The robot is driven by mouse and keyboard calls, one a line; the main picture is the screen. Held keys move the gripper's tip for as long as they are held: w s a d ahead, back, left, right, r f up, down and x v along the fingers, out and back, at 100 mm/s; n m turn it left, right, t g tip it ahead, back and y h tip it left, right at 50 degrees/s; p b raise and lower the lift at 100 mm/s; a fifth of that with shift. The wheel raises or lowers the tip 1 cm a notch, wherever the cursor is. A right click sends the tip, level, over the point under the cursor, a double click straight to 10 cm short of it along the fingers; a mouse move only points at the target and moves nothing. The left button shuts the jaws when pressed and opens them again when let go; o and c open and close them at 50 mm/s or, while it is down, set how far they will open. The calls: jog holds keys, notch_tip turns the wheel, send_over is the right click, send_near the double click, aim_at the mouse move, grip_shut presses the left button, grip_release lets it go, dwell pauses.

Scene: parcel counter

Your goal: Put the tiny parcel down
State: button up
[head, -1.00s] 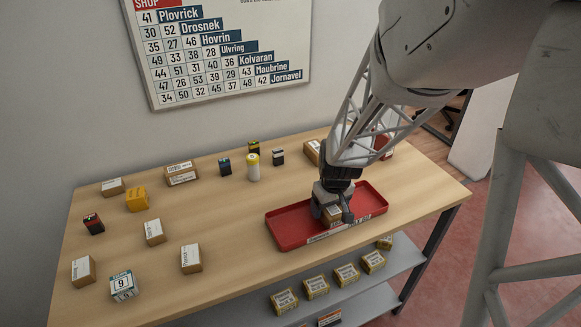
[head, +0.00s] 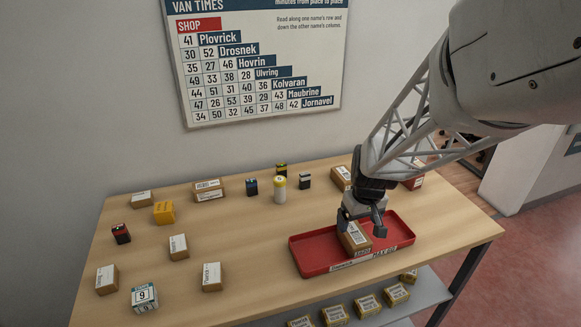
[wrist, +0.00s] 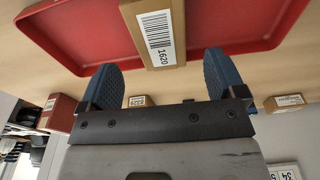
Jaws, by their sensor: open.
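A small brown parcel (head: 355,239) with a white label sits in the red tray (head: 310,262), near its middle. My gripper (head: 361,220) is just above and behind it in the head view, jaws apart. In the wrist view the parcel (wrist: 160,32) shows a barcode label reading 1620. My gripper (wrist: 163,78) has a blue pad on each side there, with a gap between each pad and the parcel. Nothing is between the pads close to the palm. The parcel's underside is hidden.
Several boxes and a yellow parcel (head: 164,212) stand on the left of the counter (head: 240,235). A white-and-yellow cylinder (head: 280,190) and small dark boxes stand at the back. Several parcels lie on a lower shelf (head: 420,298).

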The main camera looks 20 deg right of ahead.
aim_at(357, 237)
notch_tip(357, 237, up, 6)
jog(key=shift+s, duration=0.4)
dwell(0.5)
jog(key=s+a+r, duration=0.4)
jog(key=s+a, duration=0.3)
jog(key=a, duration=0.1)
jog(key=s+a+r+t, duration=0.1)
jog(key=s+a+r, duration=0.4)
jog(key=s+a, duration=0.2)
jog(key=shift+s+a, duration=0.25)
jog(key=shift+a, duration=0.55)
jog(key=shift+r, duration=0.1)
dwell(4.4)
